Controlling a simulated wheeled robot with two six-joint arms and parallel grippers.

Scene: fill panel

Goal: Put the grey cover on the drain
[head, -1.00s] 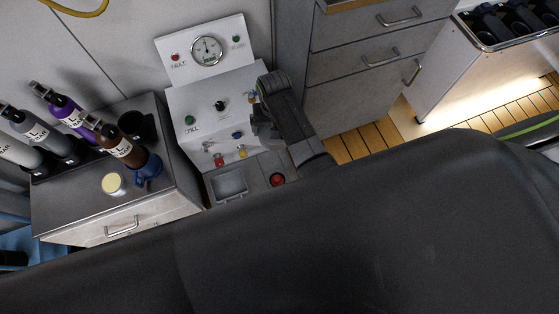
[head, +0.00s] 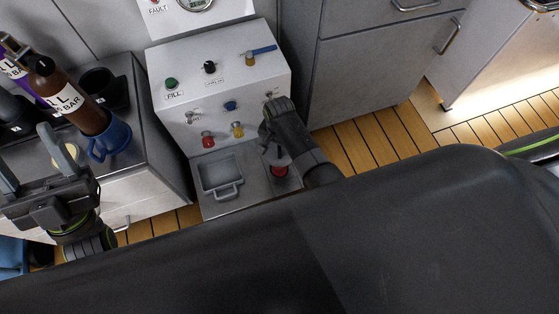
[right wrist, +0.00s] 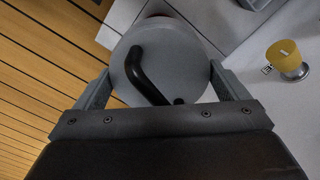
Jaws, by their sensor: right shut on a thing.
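The grey cover (right wrist: 190,65) is a round grey disc with a black bar handle. In the right wrist view it sits between the fingers of my right gripper (right wrist: 160,85), which is shut on it. In the head view my right gripper (head: 272,135) is over the right part of the panel's low shelf, close above the red round button (head: 279,171); the cover is mostly hidden there. No drain is clearly identifiable; a recessed grey basin (head: 219,173) with a handle lies left of the button. My left gripper (head: 50,190) is at the left; its opening is unclear.
The white panel (head: 270,80) carries a green button, black knob and small red, blue and yellow knobs (head: 237,130). Wooden floor shows at right.

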